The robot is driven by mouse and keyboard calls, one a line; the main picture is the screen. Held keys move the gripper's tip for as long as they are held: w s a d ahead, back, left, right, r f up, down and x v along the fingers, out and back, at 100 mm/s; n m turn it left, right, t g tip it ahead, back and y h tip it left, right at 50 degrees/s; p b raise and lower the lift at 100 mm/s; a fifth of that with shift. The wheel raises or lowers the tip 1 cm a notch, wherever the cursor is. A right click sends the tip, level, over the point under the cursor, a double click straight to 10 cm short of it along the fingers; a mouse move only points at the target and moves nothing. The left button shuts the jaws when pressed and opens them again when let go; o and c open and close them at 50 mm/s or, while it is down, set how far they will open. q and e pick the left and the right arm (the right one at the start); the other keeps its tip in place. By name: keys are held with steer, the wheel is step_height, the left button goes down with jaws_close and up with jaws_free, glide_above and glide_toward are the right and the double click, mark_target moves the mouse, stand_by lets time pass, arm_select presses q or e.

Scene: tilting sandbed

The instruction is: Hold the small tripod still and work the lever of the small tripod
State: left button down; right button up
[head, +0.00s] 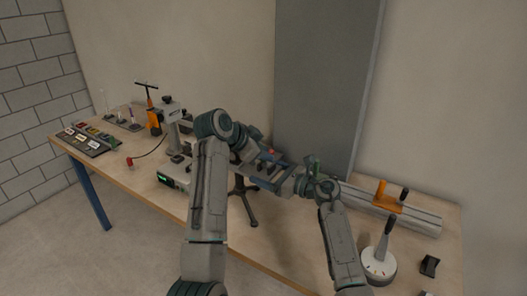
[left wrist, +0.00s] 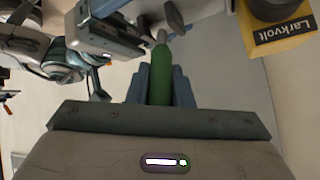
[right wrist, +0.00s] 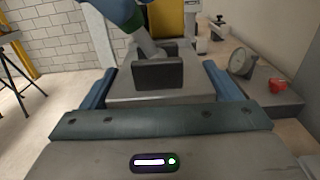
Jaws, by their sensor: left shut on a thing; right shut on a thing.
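The small tripod stands on the table; its dark legs (head: 243,205) show in the head view below my grippers. My right gripper (right wrist: 160,95) is shut on the tripod's grey head (right wrist: 155,99), with a blue finger at each side. Two dark upright plates (right wrist: 158,74) stand on that head. My left gripper (left wrist: 159,88) is shut on the green lever handle (left wrist: 161,72), which lies between its blue fingers. In the right wrist view a grey lever rod (right wrist: 146,46) runs from the handle down toward the head. In the head view my arms hide much of the tripod head.
A yellow Larkvolt item (left wrist: 280,32) is close by in the left wrist view. On the table's right are a rail with an orange clamp (head: 388,197), a white round base with a dark lever (head: 378,262) and a black block (head: 429,265). A switch panel (head: 82,140) is at the far left.

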arm_select(q)
steer(key=c, duration=1.3)
jaws_free()
steer(key=v, duration=1.2)
steer(key=shift+d, duration=0.1)
arm_select(e)
steer(key=o, duration=1.7)
steer(key=shift+d, duration=0.1)
